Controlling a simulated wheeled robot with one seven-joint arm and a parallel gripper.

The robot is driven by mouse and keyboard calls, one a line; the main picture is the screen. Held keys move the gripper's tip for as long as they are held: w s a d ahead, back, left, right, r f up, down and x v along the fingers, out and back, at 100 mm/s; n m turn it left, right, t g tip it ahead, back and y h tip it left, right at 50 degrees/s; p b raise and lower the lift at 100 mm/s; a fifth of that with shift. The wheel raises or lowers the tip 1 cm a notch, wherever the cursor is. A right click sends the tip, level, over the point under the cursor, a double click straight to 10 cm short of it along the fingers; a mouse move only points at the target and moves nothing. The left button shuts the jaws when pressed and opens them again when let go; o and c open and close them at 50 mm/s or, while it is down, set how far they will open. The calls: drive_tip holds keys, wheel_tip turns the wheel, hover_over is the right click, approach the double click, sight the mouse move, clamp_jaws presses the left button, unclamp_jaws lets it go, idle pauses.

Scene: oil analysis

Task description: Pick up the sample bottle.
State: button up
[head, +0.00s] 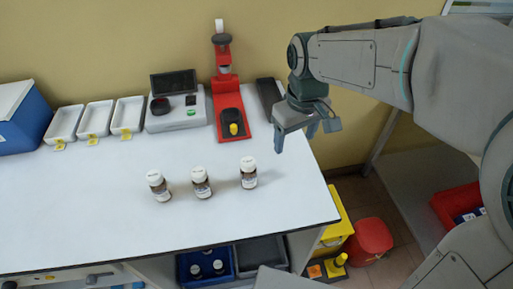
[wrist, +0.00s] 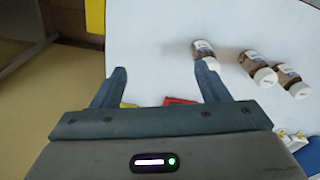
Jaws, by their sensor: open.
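In the wrist view, one bottle (wrist: 203,49) shows just beyond the right finger of my gripper (wrist: 162,80), and two more bottles lie farther right (wrist: 258,68).
A red stand (head: 226,95), a device with a dark screen (head: 176,100), white trays (head: 97,119) and a blue box (head: 22,116) line the table's back. A blue crate (head: 205,268) with more bottles sits below the table. The table's front left is clear.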

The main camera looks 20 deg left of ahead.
sight(247, 160)
drive_tip(key=s+a+n+p, duration=0.15)
drive_tip(key=a+n, duration=0.25)
drive_tip(key=a, duration=0.7)
drive_tip(key=shift+g, duration=0.3)
drive_tip(key=f, duration=0.8)
drive_tip(key=shift+a+f+p, duration=0.2)
drive_tip(key=shift+a+p, duration=0.15)
drive_tip(key=shift+p, duration=0.05)
drive_tip(key=shift+d+f, duration=0.15)
drive_tip(key=shift+f, duration=0.45)
drive_tip(key=f+p, duration=0.1)
drive_tip(key=f, duration=0.3)
drive_tip(key=shift+d+f, duration=0.1)
drive_tip(key=shift+d, duration=0.1)
drive_tip(key=shift+c, duration=0.2)
drive_tip(key=c, duration=1.1)
